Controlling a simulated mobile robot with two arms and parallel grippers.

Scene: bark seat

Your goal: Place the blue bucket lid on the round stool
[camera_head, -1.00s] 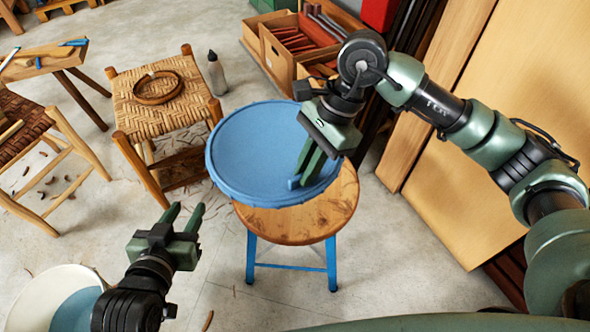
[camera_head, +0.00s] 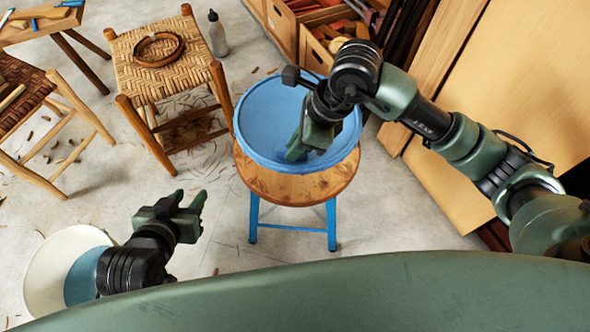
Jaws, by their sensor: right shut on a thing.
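The blue bucket lid (camera_head: 265,125) is over the back and middle of the round stool (camera_head: 300,190), roughly level. The stool has a wooden seat and blue legs, and its front edge shows bare. I cannot tell whether the lid touches the seat or hangs just above it. My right gripper (camera_head: 297,152) is over the lid's front right part and shut on it; its fingertips are partly hidden. My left gripper (camera_head: 188,200) is open and empty, low at the left, apart from the lid and stool.
A woven stool (camera_head: 160,75) with a coiled ring (camera_head: 158,50) stands at the back left, a bottle (camera_head: 218,35) beside it. A round white and blue thing (camera_head: 45,275) lies near my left arm. Boards (camera_head: 490,120) lean at the right. Floor between is mostly clear.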

